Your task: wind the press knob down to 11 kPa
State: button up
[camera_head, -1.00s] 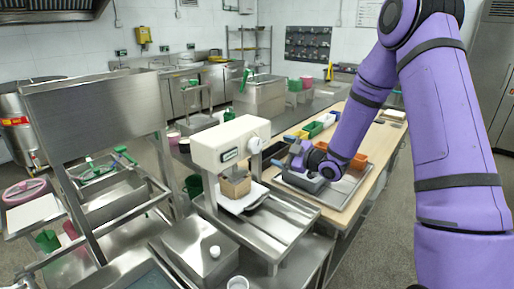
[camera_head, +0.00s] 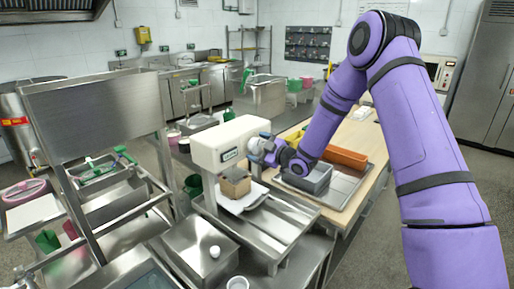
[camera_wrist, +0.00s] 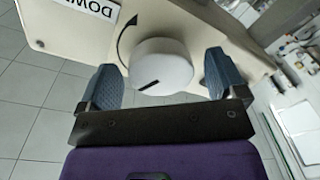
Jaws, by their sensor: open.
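The press (camera_head: 222,148) is a cream-coloured machine head with a small dark-framed display (camera_head: 229,154) on its front. Its knob is a round white dial with a black pointer line, seen close up in the wrist view (camera_wrist: 160,66). A curved black arrow is printed on the panel beside it. My gripper (camera_wrist: 161,78) is open, with one blue-grey finger on each side of the knob and a visible gap at each side. In the head view my gripper (camera_head: 262,147) is at the right end of the press head and largely hides the knob. The display's reading is too small to make out.
A brown block (camera_head: 235,183) sits on a white sheet under the press head. A steel box with a white knob (camera_head: 214,252) is in front.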

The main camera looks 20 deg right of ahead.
jog(key=shift+w+a, duration=0.2)
jog(key=shift+w, duration=0.05)
jog(key=c, duration=0.9)
jog(key=shift+m, duration=1)
jog(key=o, duration=0.9)
jog(key=v, duration=1.1)
